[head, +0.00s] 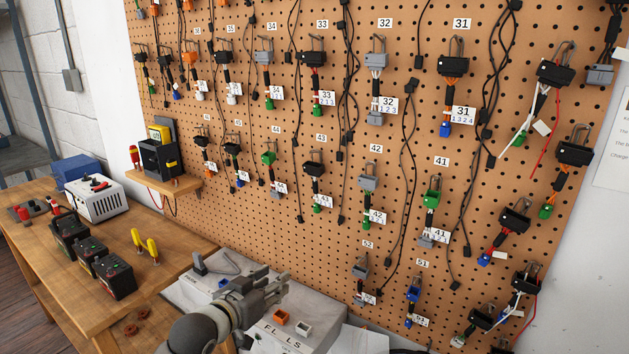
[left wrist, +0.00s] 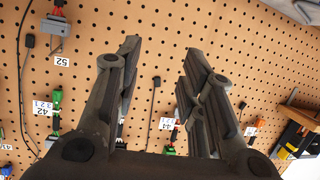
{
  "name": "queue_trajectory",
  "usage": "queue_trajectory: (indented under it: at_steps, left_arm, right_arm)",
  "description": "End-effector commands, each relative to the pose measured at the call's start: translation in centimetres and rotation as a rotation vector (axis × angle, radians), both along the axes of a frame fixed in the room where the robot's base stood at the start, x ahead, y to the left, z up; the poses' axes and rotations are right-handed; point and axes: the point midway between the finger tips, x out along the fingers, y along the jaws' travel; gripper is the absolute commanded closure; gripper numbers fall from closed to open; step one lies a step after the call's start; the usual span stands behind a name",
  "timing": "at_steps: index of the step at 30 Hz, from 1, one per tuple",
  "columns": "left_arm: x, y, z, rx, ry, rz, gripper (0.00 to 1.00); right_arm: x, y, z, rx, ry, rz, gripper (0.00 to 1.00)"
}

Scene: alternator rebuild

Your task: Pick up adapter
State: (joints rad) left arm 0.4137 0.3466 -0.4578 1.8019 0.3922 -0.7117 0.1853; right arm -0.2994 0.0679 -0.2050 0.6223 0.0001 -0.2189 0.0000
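Numbered adapters with short cables and tags hang on hooks on a brown pegboard. They include adapter 31 (head: 453,67), adapter 32 (head: 376,60), green adapter 41 (head: 431,198), grey adapter 42 (head: 368,184), black adapter 43 (head: 314,170) and blue adapter 51 (head: 413,292). My left gripper (head: 283,287) is in front of the board's lower part, above the grey bench, apart from every adapter. In the left wrist view its fingers (left wrist: 160,65) are spread with nothing between them. That view is upside down and shows green adapter 42's plug (left wrist: 56,98) beside the fingers. My right gripper is not seen.
Black cables (head: 408,130) hang between the adapters. A wooden table (head: 165,275) with chargers (head: 115,277) stands at left. A small shelf (head: 172,185) sticks out from the board.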

Motion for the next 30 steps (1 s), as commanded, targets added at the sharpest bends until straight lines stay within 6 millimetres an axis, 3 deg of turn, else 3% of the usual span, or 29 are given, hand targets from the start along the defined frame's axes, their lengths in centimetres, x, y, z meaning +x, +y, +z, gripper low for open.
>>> queue_trajectory:
  at_steps: [1, 3, 6, 10, 16, 30]
  left_arm:
    - [0.8, -0.5, 3.7, -0.014, -0.057, -0.021, 0.63]
    - [1.4, -1.3, 7.6, -0.035, -0.12, -0.049, 0.63]
    - [1.8, -2.1, 12.2, -0.06, -0.189, -0.083, 0.63]
    - [1.8, -2.7, 15.9, -0.079, -0.245, -0.113, 0.63]
    - [2.3, -3.5, 17.8, -0.092, -0.271, -0.129, 0.63]
    - [6.3, -6.1, 17.7, -0.092, -0.27, -0.128, 0.63]
  right_arm:
    - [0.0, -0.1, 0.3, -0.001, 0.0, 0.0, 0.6]
    - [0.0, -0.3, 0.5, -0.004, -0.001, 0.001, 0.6]
    - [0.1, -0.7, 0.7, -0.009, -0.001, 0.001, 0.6]
    - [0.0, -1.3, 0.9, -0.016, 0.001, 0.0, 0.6]
    - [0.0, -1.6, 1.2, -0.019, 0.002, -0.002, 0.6]
    - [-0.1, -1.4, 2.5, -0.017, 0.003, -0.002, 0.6]
